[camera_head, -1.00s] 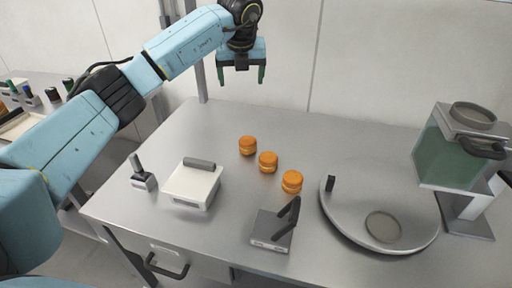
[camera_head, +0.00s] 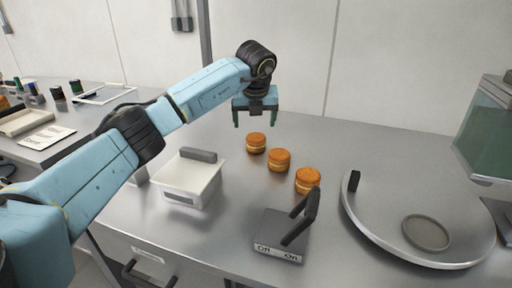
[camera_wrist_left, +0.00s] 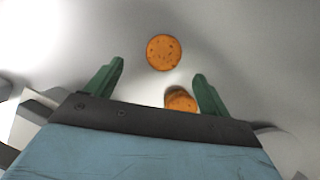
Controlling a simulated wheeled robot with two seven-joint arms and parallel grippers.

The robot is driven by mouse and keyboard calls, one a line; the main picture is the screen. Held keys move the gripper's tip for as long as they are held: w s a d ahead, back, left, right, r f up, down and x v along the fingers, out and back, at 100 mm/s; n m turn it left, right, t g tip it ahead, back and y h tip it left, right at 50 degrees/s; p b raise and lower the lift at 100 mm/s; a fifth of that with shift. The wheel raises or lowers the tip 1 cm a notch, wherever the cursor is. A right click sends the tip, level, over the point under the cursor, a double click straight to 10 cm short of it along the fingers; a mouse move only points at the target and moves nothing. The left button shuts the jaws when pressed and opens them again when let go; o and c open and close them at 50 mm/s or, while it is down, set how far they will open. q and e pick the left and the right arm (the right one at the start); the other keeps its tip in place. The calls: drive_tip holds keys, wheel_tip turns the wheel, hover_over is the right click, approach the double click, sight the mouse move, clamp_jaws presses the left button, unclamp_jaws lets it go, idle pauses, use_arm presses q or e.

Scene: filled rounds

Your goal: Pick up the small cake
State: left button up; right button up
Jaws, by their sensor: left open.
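Three small round orange cakes with a pale filling stand in a slanting row on the grey metal table. In the head view they are the far cake (camera_head: 256,143), the middle cake (camera_head: 279,160) and the near cake (camera_head: 308,180). My left gripper (camera_head: 256,119) is open and empty, pointing down above the table just behind the far cake. In the left wrist view, the open green fingers (camera_wrist_left: 158,88) show with one round cake (camera_wrist_left: 164,52) beyond and between them. Another cake (camera_wrist_left: 181,100) is partly hidden by the gripper body. My right gripper is out of view.
A white lidded box (camera_head: 190,181) stands left of the cakes. A grey switch with a raised lever (camera_head: 281,236) stands in front. A large round tray (camera_head: 375,222) with a small disc (camera_head: 427,233) lies right. A greenish container (camera_head: 490,130) is at the right edge.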

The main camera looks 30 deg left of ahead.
sight(256, 137)
use_arm(q)
drive_tip(key=x, duration=0.4)
drive_tip(key=shift+f, duration=0.15)
drive_tip(key=x, duration=0.1)
drive_tip(key=b+x, duration=0.1)
drive_tip(key=x, duration=0.2)
drive_tip(key=shift+w+d+f, duration=0.2)
drive_tip(key=shift+d+f, duration=0.1)
drive_tip(key=shift+w+a+f, duration=0.1)
drive_tip(key=shift+a+f, duration=0.05)
drive_tip(key=shift+f, duration=0.15)
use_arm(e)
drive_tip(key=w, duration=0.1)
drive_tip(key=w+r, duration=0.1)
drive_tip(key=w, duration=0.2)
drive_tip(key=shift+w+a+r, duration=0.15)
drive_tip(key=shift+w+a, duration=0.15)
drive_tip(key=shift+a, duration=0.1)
use_arm(q)
drive_tip(key=c, duration=0.8)
